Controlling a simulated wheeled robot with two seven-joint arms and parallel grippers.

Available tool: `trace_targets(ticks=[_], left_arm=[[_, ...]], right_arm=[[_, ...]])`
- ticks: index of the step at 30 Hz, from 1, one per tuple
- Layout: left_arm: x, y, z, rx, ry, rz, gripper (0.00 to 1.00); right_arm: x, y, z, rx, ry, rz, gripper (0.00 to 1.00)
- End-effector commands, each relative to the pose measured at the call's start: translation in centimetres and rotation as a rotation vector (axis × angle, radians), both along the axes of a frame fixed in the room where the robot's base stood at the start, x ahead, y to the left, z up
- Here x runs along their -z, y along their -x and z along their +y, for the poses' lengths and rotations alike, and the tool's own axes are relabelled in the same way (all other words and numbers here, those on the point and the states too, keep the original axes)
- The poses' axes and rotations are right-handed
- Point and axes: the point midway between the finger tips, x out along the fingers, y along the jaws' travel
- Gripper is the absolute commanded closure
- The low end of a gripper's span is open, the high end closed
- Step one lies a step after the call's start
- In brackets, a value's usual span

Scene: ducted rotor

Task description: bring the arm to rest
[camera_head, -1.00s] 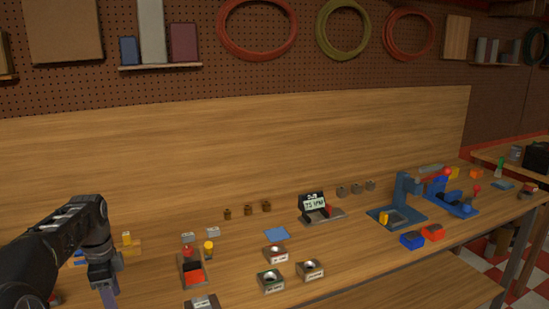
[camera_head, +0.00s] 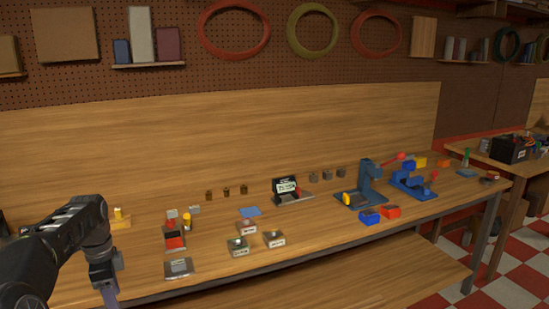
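My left arm comes in from the left, and its gripper (camera_head: 110,290) points down at the front left edge of the wooden workbench (camera_head: 330,238). The fingers run toward the bottom of the picture and are seen from the side, so I cannot tell whether they are open or shut. I see nothing clearly held in it. My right gripper is not in view.
Near the arm stand a red-and-grey fixture (camera_head: 174,240), a grey plate (camera_head: 179,267) and small labelled boxes (camera_head: 238,246). Further right are a small display unit (camera_head: 290,189), a blue press (camera_head: 367,186), and blue (camera_head: 369,216) and red (camera_head: 390,211) bins. Checkered floor (camera_head: 495,290) shows at right.

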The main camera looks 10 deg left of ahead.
Motion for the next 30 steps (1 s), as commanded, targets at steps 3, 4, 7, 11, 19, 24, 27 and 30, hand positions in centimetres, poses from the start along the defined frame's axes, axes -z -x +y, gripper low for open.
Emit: trace_targets(ticks=[3, 4, 7, 11, 19, 24, 27, 30], left_arm=[[-0.1, -1.5, 0.4, -0.079, -0.014, -0.063, 0.41], [0.0, -1.9, 0.5, -0.099, -0.014, -0.08, 0.41], [0.4, -3.2, 0.4, -0.168, -0.013, -0.136, 0.41], [1.8, -4.9, -0.2, -0.271, 0.005, -0.209, 0.41], [9.7, -7.9, -5.6, -0.546, 0.134, -0.326, 0.41], [18.2, -6.7, -13.4, -0.777, 0.278, -0.33, 0.41], [23.3, -3.7, -18.7, -0.925, 0.361, -0.296, 0.41], [27.6, 0.7, -23.8, -1.057, 0.417, -0.235, 0.41]], right_arm=[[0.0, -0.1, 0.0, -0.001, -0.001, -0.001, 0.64], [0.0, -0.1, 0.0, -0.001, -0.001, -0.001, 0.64], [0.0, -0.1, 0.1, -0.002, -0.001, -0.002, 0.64], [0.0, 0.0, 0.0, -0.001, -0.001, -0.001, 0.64], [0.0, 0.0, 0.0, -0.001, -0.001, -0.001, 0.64], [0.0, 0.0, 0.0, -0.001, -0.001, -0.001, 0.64], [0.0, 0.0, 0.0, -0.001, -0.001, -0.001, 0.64], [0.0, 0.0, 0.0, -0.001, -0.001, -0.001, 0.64]])
